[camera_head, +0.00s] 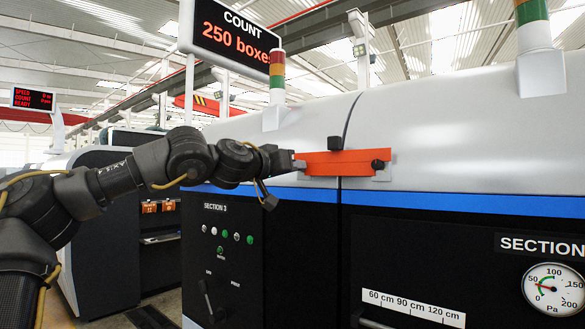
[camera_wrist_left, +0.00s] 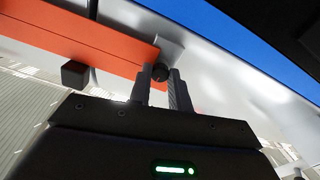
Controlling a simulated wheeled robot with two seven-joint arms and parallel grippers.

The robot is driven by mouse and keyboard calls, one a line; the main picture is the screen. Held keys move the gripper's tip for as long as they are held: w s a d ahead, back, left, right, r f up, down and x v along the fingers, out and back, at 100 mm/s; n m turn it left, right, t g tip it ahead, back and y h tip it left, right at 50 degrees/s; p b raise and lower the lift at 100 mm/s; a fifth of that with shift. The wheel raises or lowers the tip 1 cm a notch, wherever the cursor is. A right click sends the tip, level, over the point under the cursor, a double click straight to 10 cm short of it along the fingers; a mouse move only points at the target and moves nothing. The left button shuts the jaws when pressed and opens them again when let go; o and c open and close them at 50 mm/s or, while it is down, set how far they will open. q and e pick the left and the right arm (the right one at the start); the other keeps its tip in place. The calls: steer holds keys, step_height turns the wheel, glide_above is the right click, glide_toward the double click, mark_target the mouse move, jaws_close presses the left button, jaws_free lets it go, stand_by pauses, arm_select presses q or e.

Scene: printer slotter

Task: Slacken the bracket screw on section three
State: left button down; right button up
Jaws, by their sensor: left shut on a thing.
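The orange bracket (camera_head: 338,160) lies across the seam between two machine sections, on the pale cover above the blue stripe. It has a black knob (camera_head: 378,165) at its right end and a black block (camera_head: 334,142) on its upper edge. My left gripper (camera_head: 298,164) is at the bracket's left end and hides the screw there. In the left wrist view, the gripper (camera_wrist_left: 161,82) is shut on that dark round screw head (camera_wrist_left: 160,71), with one finger on each side, beside the orange bracket (camera_wrist_left: 75,40). My right gripper is not in view.
Below the bracket is the black Section 3 panel (camera_head: 222,245) with buttons and a lever. To the right are a pressure gauge (camera_head: 553,288) and a scale strip (camera_head: 413,306). A signal light (camera_head: 277,80) stands on the cover, behind the bracket.

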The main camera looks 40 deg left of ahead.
arm_select(q)
steer(key=shift+f, duration=0.1)
steer(key=c, duration=1.3)
jaws_free()
steer(key=s+b, duration=0.5)
steer(key=s, duration=0.5)
steer(key=shift+s, duration=0.4)
steer(key=shift+d, duration=0.1)
